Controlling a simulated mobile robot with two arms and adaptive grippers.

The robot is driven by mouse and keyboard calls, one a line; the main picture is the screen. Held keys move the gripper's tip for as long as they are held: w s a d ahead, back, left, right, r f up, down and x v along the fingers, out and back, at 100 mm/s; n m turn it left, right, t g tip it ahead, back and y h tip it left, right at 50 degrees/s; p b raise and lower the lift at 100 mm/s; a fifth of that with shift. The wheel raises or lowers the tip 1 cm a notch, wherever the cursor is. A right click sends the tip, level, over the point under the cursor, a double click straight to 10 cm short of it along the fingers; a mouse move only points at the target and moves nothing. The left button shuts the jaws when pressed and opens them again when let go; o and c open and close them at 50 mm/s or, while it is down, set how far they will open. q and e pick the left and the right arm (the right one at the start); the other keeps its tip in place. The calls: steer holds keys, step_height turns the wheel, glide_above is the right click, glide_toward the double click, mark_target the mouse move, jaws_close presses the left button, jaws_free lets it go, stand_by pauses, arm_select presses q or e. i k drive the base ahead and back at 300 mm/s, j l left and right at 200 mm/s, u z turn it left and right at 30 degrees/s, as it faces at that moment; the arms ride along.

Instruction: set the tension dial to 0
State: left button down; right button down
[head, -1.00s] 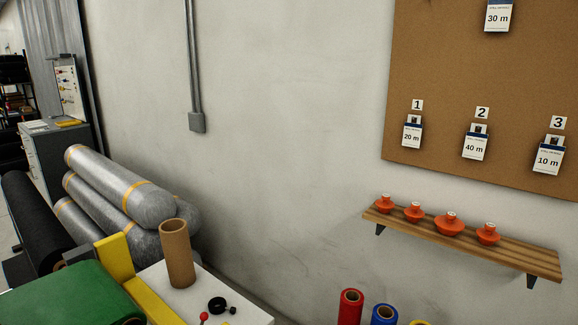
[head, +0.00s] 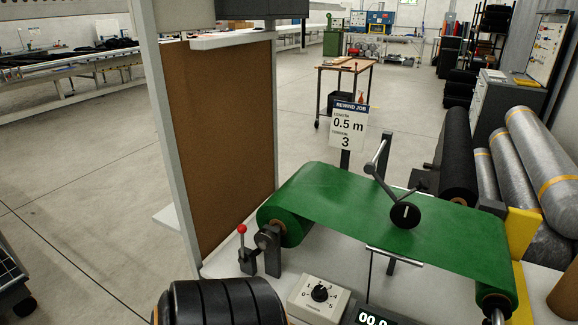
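The tension dial (head: 319,293) is a black knob on a small white box (head: 305,305) at the bottom of the head view. Numbers are printed around the knob. The picture is too small to tell which number the knob points at.
A green sheet (head: 345,215) spans the rollers behind the dial, with a black wheel on an arm (head: 405,213) over it. A red-knobbed lever (head: 242,240) stands left. A digital display (head: 375,317) is right of the dial. A sign (head: 347,128) reads 0.5 m, tension 3.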

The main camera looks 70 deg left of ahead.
mark_target(319, 294)
steer(key=k+u, duration=0.1)
steer(key=u, duration=1.8)
